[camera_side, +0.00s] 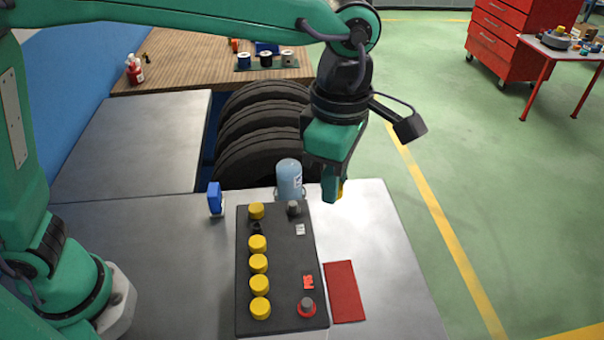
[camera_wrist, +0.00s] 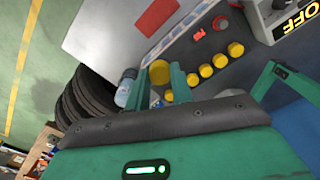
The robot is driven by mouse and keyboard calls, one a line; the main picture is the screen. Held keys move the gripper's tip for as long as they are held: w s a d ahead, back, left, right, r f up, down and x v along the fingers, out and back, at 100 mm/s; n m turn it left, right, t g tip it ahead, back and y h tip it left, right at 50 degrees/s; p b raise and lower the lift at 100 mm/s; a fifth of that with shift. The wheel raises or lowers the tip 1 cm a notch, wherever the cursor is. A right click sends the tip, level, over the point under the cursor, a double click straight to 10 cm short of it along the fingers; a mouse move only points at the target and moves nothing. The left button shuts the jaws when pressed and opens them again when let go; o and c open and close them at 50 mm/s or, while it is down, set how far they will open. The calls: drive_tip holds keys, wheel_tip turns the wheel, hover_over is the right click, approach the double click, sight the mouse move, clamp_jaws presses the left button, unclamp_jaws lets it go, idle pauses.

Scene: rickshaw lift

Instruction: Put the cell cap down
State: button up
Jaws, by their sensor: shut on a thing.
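My gripper (camera_side: 336,194) is above the right part of the grey bench top, right of the light blue bottle. It is shut on a yellow cell cap (camera_side: 341,188), mostly hidden by the fingers in the side view. In the wrist view the held cap (camera_wrist: 159,72) shows between the two green fingertips (camera_wrist: 161,80). The black battery (camera_side: 279,290) lies on the bench with several yellow caps seated along its left side. One dark, uncapped opening (camera_side: 256,228) shows between the farthest cap (camera_side: 256,211) and the others.
A red cloth or mat (camera_side: 345,291) lies flat right of the battery. The light blue bottle (camera_side: 289,178) stands behind the battery, and a small blue item (camera_side: 214,198) stands at its back left. Black tyres (camera_side: 262,135) are behind the bench. Bare bench top is free at the right.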

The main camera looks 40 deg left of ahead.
drive_tip(key=shift+w+d+n, duration=0.55)
drive_tip(key=shift+d+n, duration=0.35)
drive_tip(key=shift+d, duration=0.8)
hover_over(344, 289)
wheel_tip(344, 289, down, 15)
drive_tip(key=shift+s+a, duration=0.1)
drive_tip(key=shift+f, duration=4.85)
drive_tip(key=shift+f, duration=0.15)
drive_tip(key=o, duration=0.8)
